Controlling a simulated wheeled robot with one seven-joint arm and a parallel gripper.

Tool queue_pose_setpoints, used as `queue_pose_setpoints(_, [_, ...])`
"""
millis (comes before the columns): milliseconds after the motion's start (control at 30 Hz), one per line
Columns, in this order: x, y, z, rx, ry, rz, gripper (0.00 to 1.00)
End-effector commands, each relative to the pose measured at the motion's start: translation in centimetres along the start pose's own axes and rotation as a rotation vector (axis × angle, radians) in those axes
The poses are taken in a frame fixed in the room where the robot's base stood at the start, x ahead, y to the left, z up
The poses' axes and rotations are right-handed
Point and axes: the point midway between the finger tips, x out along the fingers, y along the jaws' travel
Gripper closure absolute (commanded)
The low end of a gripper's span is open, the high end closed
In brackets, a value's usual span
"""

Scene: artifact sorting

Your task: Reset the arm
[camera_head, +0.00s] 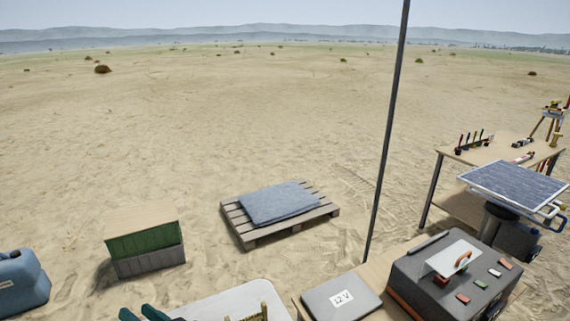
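My arm and my gripper do not show in the head camera view. Whether the gripper is open, shut or holding anything is hidden. The task names no other object.
A pole (388,130) stands behind a table with a closed laptop (341,296) and a dark case (425,283). A solar panel (513,184) and a tool table (478,154) stand right. A pallet (245,233), a green-grey crate (149,262) and a blue jug (20,283) lie on open sand.

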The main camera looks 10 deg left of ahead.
Motion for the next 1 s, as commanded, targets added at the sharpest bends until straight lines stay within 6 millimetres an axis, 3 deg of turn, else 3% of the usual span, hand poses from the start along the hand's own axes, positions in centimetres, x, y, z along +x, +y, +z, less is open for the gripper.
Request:
queue_pose_setpoints(267, [-2.6, 4.0, -0.2, 0.134, 0.264, 0.118, 0.69])
queue_pose_setpoints(467, [-5.9, 7.8, 1.9, 0.194, 0.403, 0.257, 0.69])
queue_pose_setpoints(733, [-12.3, 12.2, 7.3, 0.213, 0.515, 0.493, 0.69])
queue_pose_setpoints(1000, [-20.3, 14.2, 14.2, 0.146, 0.53, 0.744, 0.69])
